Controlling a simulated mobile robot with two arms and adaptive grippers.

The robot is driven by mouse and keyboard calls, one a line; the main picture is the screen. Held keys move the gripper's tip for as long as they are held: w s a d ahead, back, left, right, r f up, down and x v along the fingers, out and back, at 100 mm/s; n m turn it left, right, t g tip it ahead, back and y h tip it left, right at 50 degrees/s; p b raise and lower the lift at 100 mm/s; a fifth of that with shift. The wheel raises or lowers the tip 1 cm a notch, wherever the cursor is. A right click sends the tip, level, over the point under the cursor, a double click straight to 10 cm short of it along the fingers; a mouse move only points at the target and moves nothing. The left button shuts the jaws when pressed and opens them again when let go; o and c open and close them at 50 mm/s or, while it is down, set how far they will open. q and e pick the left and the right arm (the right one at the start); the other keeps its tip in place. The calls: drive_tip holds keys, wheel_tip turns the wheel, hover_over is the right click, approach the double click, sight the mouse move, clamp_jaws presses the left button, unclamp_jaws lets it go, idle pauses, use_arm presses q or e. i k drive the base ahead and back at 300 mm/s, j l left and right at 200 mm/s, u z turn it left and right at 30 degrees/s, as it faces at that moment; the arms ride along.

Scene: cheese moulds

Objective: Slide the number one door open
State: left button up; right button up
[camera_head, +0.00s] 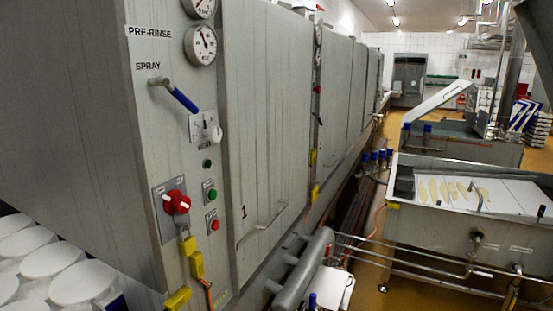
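The number one door (265,120) is a tall grey metal panel on the front of the long machine, left of centre. A black "1" is printed low on its left side. A bent metal bar handle (272,218) is fixed near its lower edge. The door appears to cover its section of the machine, with no opening visible. Neither my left gripper nor my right gripper can be made out in this view, so nothing is seen touching the door or handle.
A control panel (170,120) with gauges, a blue-handled lever (180,98) and a red switch (177,202) stands left of the door. A thick grey pipe (305,270) lies low in front. White round containers (50,260) are lower left; a steel vat (440,230) stands right.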

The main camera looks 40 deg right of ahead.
sight(268, 47)
drive_tip(key=k+z, duration=0.15)
drive_tip(key=z, duration=0.25)
drive_tip(key=k+l+z, duration=0.1)
drive_tip(key=z, duration=0.35)
drive_tip(key=k+l+z, duration=0.1)
drive_tip(key=z, duration=0.3)
